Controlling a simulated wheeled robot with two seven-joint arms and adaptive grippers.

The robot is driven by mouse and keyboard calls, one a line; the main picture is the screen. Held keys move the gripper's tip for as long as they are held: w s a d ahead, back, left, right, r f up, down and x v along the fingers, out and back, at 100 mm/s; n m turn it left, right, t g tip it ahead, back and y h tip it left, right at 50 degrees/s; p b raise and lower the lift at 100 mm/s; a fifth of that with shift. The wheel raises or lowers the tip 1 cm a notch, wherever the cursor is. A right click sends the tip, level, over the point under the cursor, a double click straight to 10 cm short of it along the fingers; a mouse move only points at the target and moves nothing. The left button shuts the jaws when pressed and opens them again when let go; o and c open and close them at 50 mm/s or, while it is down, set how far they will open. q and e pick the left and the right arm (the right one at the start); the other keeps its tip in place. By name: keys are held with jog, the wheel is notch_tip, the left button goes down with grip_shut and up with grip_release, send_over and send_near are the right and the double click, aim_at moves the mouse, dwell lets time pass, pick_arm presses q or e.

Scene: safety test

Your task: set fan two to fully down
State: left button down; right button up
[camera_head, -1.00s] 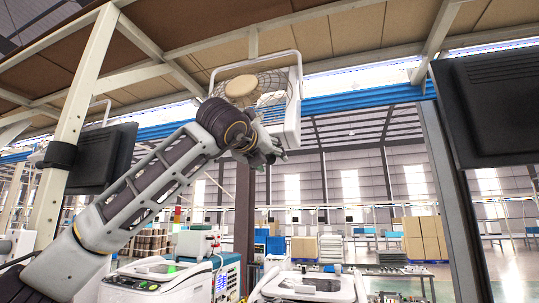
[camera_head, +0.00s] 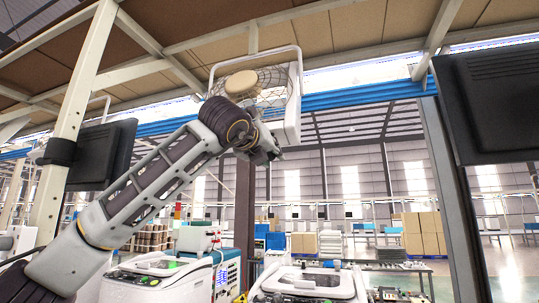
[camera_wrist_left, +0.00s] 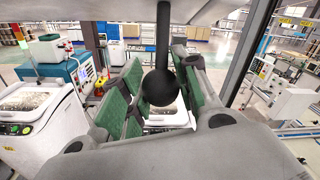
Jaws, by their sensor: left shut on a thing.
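A white-framed fan (camera_head: 291,118) with a wire guard and a round tan hub (camera_head: 242,82) hangs from the overhead beam in the head view. My left gripper (camera_head: 266,150) is raised at the fan's lower side, and the wrist hides part of the fan. In the left wrist view, a black ball knob (camera_wrist_left: 160,87) on a dark rod comes down between the green finger pads of my left gripper (camera_wrist_left: 157,92). The gripper is shut on this knob. Where the rod joins the fan is hidden. My right gripper is not in view. No number shows on the fan.
A grey post (camera_head: 450,190) and a dark monitor (camera_head: 497,105) stand to the right. Another dark monitor (camera_head: 101,155) is on the left post. White machines (camera_head: 309,283) stand below. Cardboard boxes (camera_head: 424,235) are farther back. The space right of the fan, below the beam, is clear.

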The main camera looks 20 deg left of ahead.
pick_arm(q)
jog(key=shift+s+r, duration=0.1)
jog(key=shift+s+r+g+p, duration=0.4)
jog(key=shift+s, duration=0.35)
jog(key=s+r, duration=0.3)
jog(key=s, duration=0.2)
jog(key=shift+s+a+r+g, duration=0.2)
jog(key=shift+s+g, duration=0.1)
jog(key=shift+s, duration=0.05)
jog(key=c, duration=1)
grip_release()
jog(key=shift+s, duration=0.15)
jog(key=shift+c, duration=0.2)
jog(key=shift+f, duration=0.1)
